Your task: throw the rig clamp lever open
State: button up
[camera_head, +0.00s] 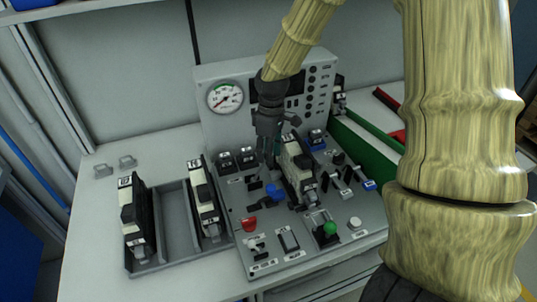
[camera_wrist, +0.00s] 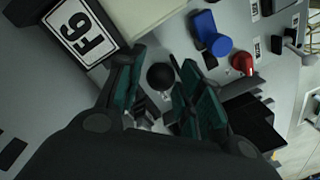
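A black ball knob (camera_wrist: 160,77), apparently the end of the rig clamp lever, shows in the wrist view between my fingers, with a gap on each side. Its shaft is mostly hidden. My gripper (camera_wrist: 155,75) is open around the knob; no contact is visible. In the head view my gripper (camera_head: 269,158) points down at the console (camera_head: 234,220), just left of a white and black module (camera_head: 298,170) seated there. The knob is hidden by the gripper in that view. The module's label (camera_wrist: 82,32) shows at the wrist view's upper left.
A grey tray (camera_head: 176,222) with two similar modules stands left of the console. Blue (camera_wrist: 211,36) and red (camera_wrist: 243,63) knobs lie close to my fingers. A gauge panel (camera_head: 250,75) rises behind the gripper. A green bin wall (camera_head: 365,145) is at right.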

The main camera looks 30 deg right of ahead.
jog(key=shift+s+f, duration=0.1)
jog(key=shift+f, duration=0.75)
grip_shut()
